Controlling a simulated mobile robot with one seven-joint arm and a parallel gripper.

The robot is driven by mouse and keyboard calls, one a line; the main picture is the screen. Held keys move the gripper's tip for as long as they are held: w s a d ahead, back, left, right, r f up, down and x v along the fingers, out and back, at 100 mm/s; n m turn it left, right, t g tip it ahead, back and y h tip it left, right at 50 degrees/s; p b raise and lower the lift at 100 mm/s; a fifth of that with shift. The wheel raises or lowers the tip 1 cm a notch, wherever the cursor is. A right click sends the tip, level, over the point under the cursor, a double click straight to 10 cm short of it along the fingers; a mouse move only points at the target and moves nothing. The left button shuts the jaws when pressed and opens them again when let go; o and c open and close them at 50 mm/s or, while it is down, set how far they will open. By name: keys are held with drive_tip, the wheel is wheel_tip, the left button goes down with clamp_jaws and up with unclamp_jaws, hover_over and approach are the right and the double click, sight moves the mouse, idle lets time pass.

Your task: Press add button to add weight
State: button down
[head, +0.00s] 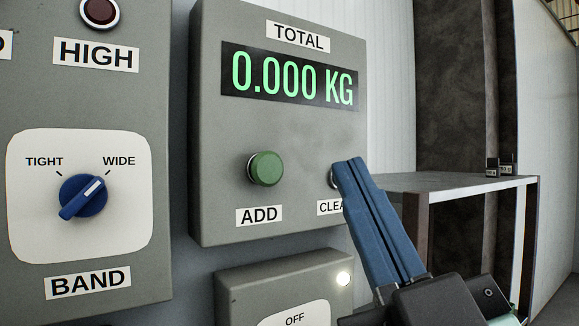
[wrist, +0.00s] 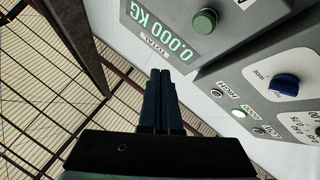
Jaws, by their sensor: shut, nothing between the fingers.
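The green ADD button (head: 266,169) sticks out of a grey TOTAL box (head: 220,110), above its ADD label (head: 259,215). The display (head: 290,78) reads 0.000 KG in green. My gripper (head: 350,166) is shut and empty, with blue fingers pointing up and left. Its tips are to the right of the ADD button in the head view and cover most of the CLEAR button and part of its label. In the wrist view the gripper (wrist: 160,75) is below and left of the green button (wrist: 204,22), apart from it in the picture.
A grey panel (head: 100,205) at left carries the HIGH lamp (head: 101,10) and a blue BAND knob (head: 83,195). A smaller box (head: 240,287) with an OFF label is below. A table (head: 450,182) with small dark items stands at right.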

sight(276, 157)
drive_tip(key=shift+a, duration=0.1)
drive_tip(key=w+a+p, duration=0.3)
drive_tip(key=w+a, duration=0.2)
drive_tip(key=w, duration=0.2)
idle(0.4)
drive_tip(key=shift+w, duration=0.1)
idle(1.9)
drive_tip(key=shift+w+a, duration=0.25)
drive_tip(key=shift+w, duration=0.05)
drive_tip(key=shift+w+a, duration=0.3)
drive_tip(key=shift+w, duration=0.1)
idle(1.0)
drive_tip(key=shift+s, duration=0.1)
drive_tip(key=shift+s+d+b, duration=0.4)
drive_tip(key=shift+s+d, duration=0.1)
drive_tip(key=shift+s, duration=0.15)
